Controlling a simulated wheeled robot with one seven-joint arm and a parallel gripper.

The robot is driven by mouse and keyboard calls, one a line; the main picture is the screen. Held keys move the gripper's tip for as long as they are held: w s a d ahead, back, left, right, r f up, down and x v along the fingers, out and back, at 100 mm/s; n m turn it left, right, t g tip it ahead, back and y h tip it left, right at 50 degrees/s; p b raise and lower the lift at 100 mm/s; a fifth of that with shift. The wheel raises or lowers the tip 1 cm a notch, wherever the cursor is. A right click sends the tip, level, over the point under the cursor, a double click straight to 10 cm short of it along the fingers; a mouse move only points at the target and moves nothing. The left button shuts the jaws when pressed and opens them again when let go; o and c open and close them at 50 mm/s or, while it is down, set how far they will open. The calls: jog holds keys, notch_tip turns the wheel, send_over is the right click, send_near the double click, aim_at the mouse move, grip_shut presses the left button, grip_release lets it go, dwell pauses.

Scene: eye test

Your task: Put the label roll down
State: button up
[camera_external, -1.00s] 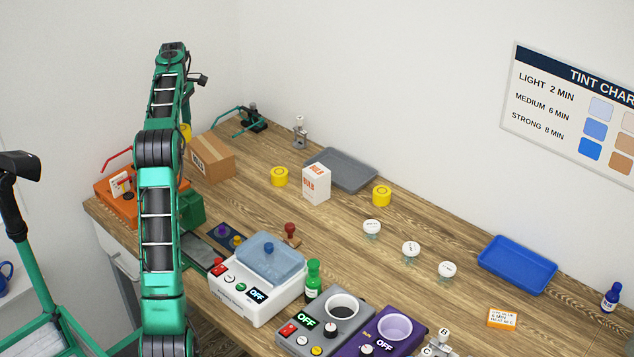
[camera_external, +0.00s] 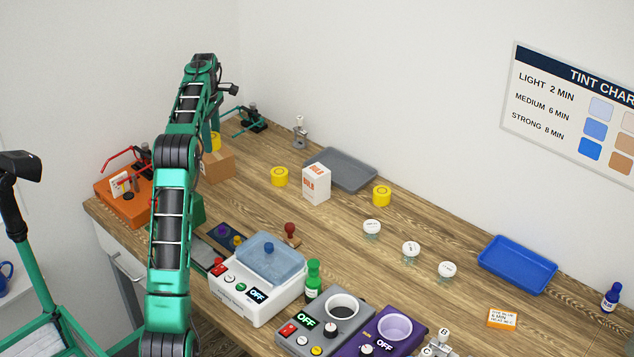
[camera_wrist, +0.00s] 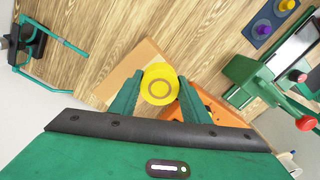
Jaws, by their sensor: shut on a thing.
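A yellow label roll (camera_wrist: 159,69) is between the two green fingers of my gripper (camera_wrist: 160,82) in the wrist view. The fingers are shut on its sides. In the external view the held roll (camera_external: 215,142) shows partly behind my arm, at the cardboard box (camera_external: 218,167). In the wrist view the box (camera_wrist: 108,88) lies behind the roll; the gap between them is hard to judge. Two more yellow rolls stand on the wooden table (camera_external: 345,235): one left of the white carton (camera_external: 280,176), one right of the grey tray (camera_external: 382,196).
The orange machine (camera_external: 122,205) is left of the box. The white carton (camera_external: 316,184) stands by the grey tray (camera_external: 345,168). A green clamp-like device (camera_external: 248,121) is at the back.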

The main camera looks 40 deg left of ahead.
aim_at(214, 149)
jog(key=shift+w+f, duration=0.1)
jog(key=shift+f, duration=2)
jog(key=shift+d, duration=0.1)
jog(key=o, duration=1)
jog(key=shift+f, duration=0.1)
jog(key=shift+o, duration=0.2)
jog(key=r, duration=1.2)
jog(key=shift+w+a+r, duration=0.1)
jog(key=shift+w+a, duration=0.1)
jog(key=shift+r, duration=0.1)
